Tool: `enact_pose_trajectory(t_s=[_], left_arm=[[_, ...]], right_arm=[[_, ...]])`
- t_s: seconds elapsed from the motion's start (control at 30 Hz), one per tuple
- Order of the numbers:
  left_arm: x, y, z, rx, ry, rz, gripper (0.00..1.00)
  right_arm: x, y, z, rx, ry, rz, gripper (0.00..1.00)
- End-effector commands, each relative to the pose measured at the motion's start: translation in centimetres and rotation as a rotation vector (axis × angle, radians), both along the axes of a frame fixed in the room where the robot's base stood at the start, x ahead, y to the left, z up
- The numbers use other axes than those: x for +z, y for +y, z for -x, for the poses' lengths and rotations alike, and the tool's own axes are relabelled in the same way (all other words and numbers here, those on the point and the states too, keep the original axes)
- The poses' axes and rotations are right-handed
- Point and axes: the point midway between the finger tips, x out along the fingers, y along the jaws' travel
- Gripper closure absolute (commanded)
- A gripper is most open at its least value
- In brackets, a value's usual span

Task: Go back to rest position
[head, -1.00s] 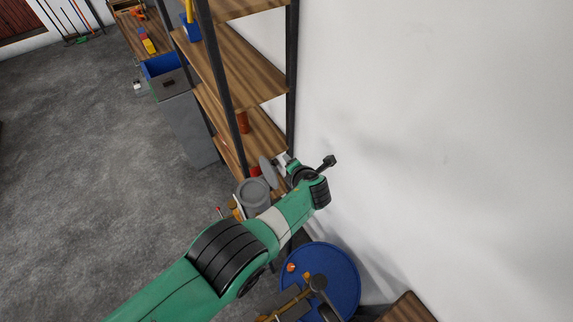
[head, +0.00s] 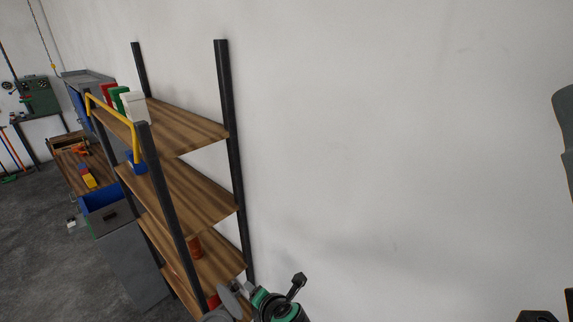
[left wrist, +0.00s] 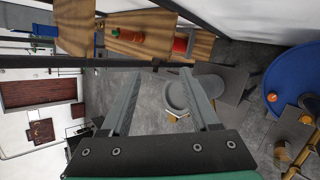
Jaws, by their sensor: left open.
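My left gripper (left wrist: 160,74) is open in the left wrist view, its two grey fingers apart with nothing held between them. Behind the fingers a round grey container (left wrist: 180,95) stands below. In the head view only the green and black end of my left arm shows at the bottom edge, beside the lower shelf. The gripper itself is not clear there. Dark shapes at the right edge of the head view are cut off, and I cannot tell what they are. My right gripper cannot be made out.
A wooden shelf rack (head: 190,195) with black posts stands against the white wall, close to my left arm. A blue round top (left wrist: 295,75) shows in the wrist view.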

Motion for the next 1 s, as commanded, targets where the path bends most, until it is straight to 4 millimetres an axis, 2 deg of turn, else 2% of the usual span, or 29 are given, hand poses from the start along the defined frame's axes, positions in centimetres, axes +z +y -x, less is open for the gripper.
enact_pose_trajectory(t_s=[0.1,0.13,0.27,0.37,0.47,0.57,0.6,0.67,0.7,0.77,0.8,0.87,0.9,0.97,1.0], left_arm=[[-1.8,3.0,0.4,0.043,0.024,-0.009,0.38],[-1.7,4.2,0.0,0.065,0.005,-0.002,0.38],[1.3,6.3,-3.0,0.128,-0.133,0.09,0.38],[5.0,7.6,-5.3,0.197,-0.289,0.223,0.38],[10.3,8.9,-7.1,0.301,-0.506,0.45,0.38],[17.2,10.2,-7.7,0.408,-0.763,0.768,0.38],[20.2,10.7,-7.4,0.443,-0.863,0.916,0.38],[24.8,11.3,-6.5,0.481,-1.005,1.159,0.38],[28.0,11.5,-5.4,0.495,-1.09,1.335,0.38],[32.7,11.9,-3.2,0.499,-1.193,1.621,0.38],[35.8,11.9,-1.3,0.486,-1.238,1.827,0.38],[40.1,11.9,2.0,0.446,-1.264,2.144,0.38],[42.7,11.7,4.4,0.404,-1.245,2.361,0.38],[46.2,11.2,8.5,0.327,-1.15,2.689,0.38],[48.3,10.7,11.4,0.266,-1.035,2.908,0.38]], right_arm=[[0.0,0.0,0.0,0.0,0.0,0.0,0.46],[0.0,0.0,0.0,0.0,0.0,0.0,0.46],[0.0,0.0,0.0,0.0,0.0,0.0,0.46],[0.0,0.0,0.0,0.0,0.0,0.0,0.46],[0.0,0.0,0.0,0.0,0.0,0.0,0.46],[0.0,0.0,0.0,0.0,0.0,0.0,0.46],[0.0,0.0,0.0,0.0,0.0,0.0,0.46],[0.0,0.0,0.0,0.0,0.0,0.0,0.46],[0.0,0.0,0.0,0.0,0.0,0.0,0.46],[0.0,0.0,0.0,0.0,0.0,0.0,0.46],[0.0,0.0,0.0,0.0,0.0,0.0,0.46],[0.0,0.0,0.0,0.0,0.0,0.0,0.46],[0.0,0.0,0.0,0.0,0.0,0.0,0.46],[0.0,0.0,0.0,0.0,0.0,0.0,0.46],[0.0,0.0,0.0,0.0,0.0,0.0,0.46]])
